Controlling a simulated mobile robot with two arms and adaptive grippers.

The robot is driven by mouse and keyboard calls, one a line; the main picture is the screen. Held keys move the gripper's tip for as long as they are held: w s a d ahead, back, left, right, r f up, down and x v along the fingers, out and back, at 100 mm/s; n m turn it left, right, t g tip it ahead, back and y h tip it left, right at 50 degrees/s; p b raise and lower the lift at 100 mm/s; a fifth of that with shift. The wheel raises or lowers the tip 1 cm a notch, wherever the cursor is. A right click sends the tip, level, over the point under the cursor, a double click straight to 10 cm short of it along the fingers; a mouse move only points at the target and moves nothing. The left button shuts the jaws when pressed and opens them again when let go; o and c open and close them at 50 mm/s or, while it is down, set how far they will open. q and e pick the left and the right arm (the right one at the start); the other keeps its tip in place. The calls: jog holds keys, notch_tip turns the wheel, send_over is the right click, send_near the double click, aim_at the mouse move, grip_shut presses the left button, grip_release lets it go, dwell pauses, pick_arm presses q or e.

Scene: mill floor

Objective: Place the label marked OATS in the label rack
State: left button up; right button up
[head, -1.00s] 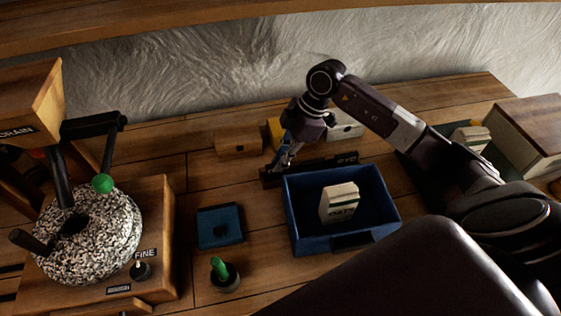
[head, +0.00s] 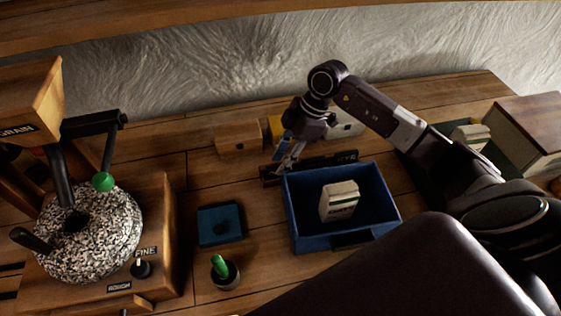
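The label rack (head: 318,164) is a long dark strip on the bench, behind the blue tray. A label at its right part seems to read RYE. My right gripper (head: 286,160) points down at the left part of the rack. Its two fingers look parted, with no label clearly visible between them. A label marked OATS cannot be made out; the gripper and the dark rack hide detail there. My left gripper is not in view.
The blue tray (head: 295,222) holds a pale packet (head: 339,201) with printing. A blue pad (head: 219,225) and a green-topped peg in a cup (head: 224,271) stand left of it. The stone mill (head: 88,236) fills the left. Small boxes, including a wooden one (head: 238,139), stand behind the rack.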

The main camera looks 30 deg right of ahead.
jog(key=b+v, duration=0.1)
jog(key=v, duration=1)
jog(key=shift+b, duration=0.4)
